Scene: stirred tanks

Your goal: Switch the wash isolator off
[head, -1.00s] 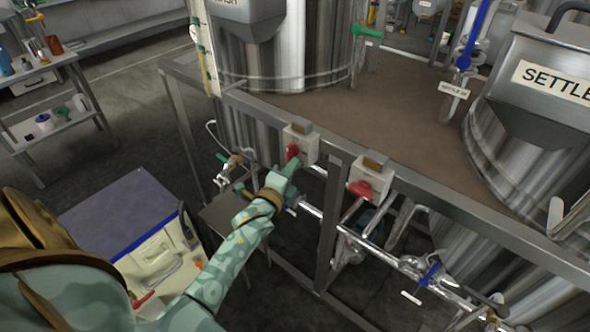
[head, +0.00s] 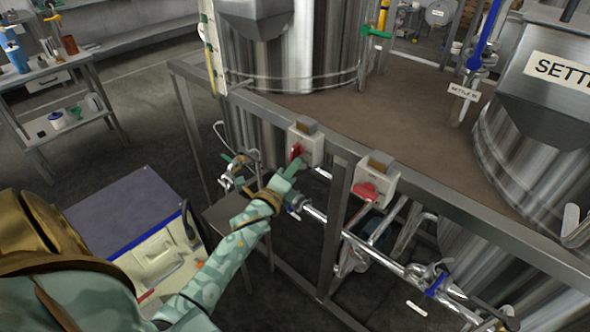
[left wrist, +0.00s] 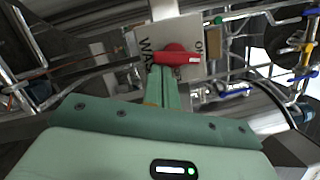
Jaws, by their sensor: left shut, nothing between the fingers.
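The wash isolator is a pale box (head: 310,149) on the frame's rail, with a red handle (head: 296,151). In the left wrist view its face (left wrist: 143,40) shows the letters "WA", and the red handle (left wrist: 180,57) lies crosswise, pointing right. My left gripper (head: 292,167) is shut and empty, close below and in front of the handle. In the left wrist view the green fingertips (left wrist: 161,72) overlap the handle's lower edge; I cannot tell if they touch it. The fingers partly hide the label. My right gripper is not in view.
A second box with a red handle (head: 366,191) sits further right on the same rail. Metal pipes and valves (head: 340,225) run below. A steel tank labelled SETTLE (head: 515,130) stands at right. A pale bin with a grey-blue lid (head: 120,212) stands at lower left.

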